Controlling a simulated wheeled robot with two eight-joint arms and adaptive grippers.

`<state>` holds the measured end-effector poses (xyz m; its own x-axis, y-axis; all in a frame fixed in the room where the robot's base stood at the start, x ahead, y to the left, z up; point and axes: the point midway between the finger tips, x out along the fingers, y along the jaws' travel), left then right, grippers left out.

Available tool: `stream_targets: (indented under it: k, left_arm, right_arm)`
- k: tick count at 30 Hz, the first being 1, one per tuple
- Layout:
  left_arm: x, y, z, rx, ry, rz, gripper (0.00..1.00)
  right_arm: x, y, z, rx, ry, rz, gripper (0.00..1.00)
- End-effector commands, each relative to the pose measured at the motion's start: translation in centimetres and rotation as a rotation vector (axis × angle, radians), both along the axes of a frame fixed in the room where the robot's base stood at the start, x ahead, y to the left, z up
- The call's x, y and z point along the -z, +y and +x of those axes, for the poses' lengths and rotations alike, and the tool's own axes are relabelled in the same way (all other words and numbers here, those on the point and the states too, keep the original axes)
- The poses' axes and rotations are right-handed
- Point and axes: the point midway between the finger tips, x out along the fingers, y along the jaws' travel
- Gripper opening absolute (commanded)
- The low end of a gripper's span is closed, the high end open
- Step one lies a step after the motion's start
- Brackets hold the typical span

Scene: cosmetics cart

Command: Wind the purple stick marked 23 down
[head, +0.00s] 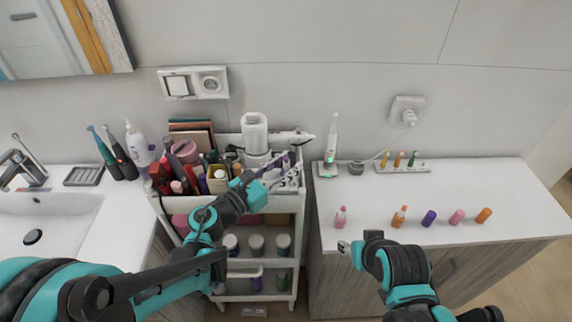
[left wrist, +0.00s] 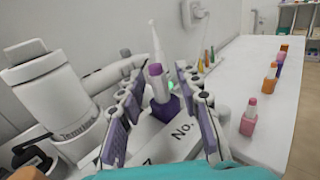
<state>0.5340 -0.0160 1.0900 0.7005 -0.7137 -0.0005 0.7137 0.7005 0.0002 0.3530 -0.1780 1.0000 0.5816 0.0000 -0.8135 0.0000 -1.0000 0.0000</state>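The purple stick (left wrist: 159,92) shows in the left wrist view, upright, with a pinkish-purple tip above a darker purple base. It stands at a white holder (left wrist: 150,143) printed "No."; the number 23 cannot be read. My left gripper (left wrist: 162,88) is open over the cart, one finger on each side of the stick, with small gaps showing. In the head view my left gripper (head: 277,178) hides much of the holder. My right gripper (head: 345,247) is low before the counter's front edge; its fingers are too small to judge.
The cart (head: 288,204) is crowded with cosmetics. A white hair dryer (head: 255,135) stands close behind my left gripper. On the right counter (head: 490,185), several coloured caps stand in a row, including a purple one (head: 429,218). A small rack (head: 403,168) holds coloured sticks behind them.

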Motion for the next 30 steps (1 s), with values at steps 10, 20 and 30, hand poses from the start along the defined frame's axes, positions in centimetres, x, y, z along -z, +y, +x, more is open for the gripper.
stream_targets:
  k: [10, 20, 30]
  left_arm:
    - [0.0, 0.4, -0.3, -0.002, 0.0, 0.0, 0.36]
    - [0.0, 5.2, -4.8, -0.007, 0.0, 0.0, 0.36]
    - [0.0, 8.4, -8.2, -0.002, 0.0, 0.0, 0.36]
  right_arm:
    - [0.0, 0.0, 0.0, 0.0, 0.0, 0.0, 0.46]
    - [0.0, 0.0, 0.0, 0.0, 0.0, 0.0, 0.46]
    - [0.0, 0.0, 0.0, 0.0, 0.0, 0.0, 0.46]
